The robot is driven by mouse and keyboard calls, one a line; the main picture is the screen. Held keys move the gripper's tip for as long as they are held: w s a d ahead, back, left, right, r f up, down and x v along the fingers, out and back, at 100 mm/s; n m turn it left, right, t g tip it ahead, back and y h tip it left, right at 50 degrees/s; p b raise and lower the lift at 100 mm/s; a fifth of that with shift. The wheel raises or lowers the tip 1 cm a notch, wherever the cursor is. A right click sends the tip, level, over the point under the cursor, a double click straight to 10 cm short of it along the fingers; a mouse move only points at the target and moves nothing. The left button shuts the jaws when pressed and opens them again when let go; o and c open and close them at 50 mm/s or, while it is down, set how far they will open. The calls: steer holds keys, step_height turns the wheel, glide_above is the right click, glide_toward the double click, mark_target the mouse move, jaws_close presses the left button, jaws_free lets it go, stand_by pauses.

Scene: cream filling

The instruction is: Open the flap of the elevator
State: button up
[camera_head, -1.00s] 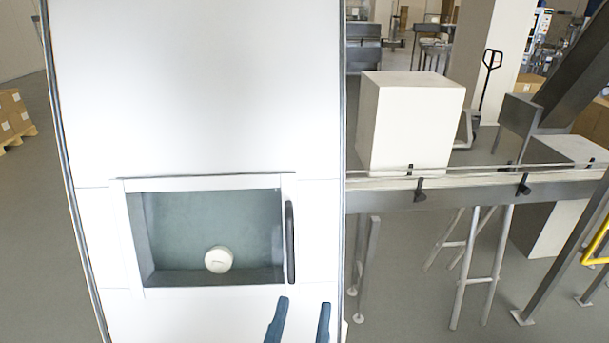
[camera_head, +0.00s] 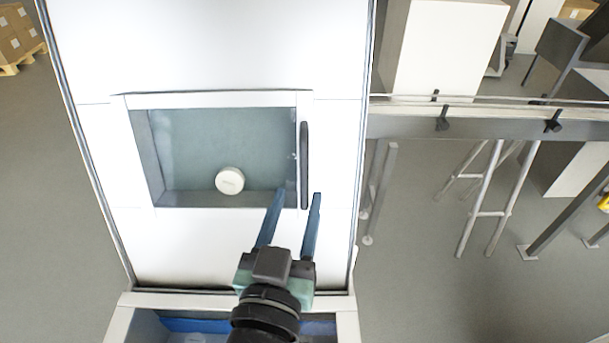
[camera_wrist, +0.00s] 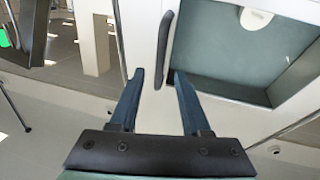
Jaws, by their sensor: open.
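The elevator (camera_head: 215,50) is a tall white cabinet. Its flap (camera_head: 208,100) is a white-framed, see-through panel that looks shut, with a dark vertical handle (camera_head: 304,165) along its right side. A round white object (camera_head: 229,181) shows behind the panel. My gripper (camera_head: 297,192) is open and empty, its two blue fingers pointing up toward the lower end of the handle. In the wrist view the handle (camera_wrist: 164,48) lies ahead of the fingertips (camera_wrist: 157,75), roughly between them in line. I cannot tell whether a finger touches it.
An open compartment (camera_head: 122,325) with a blue inside lies below the cabinet front. Stacked cartons (camera_head: 18,38) stand far left. The floor on the left is clear.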

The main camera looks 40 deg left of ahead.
mark_target(303, 176)
steer(key=p+x, duration=0.2)
steer(key=x, duration=0.4)
steer(key=shift+w+a+r, duration=0.15)
steer(key=shift+w, duration=0.05)
steer(key=shift+c, duration=0.3)
jaws_close()
stand_by(1.0)
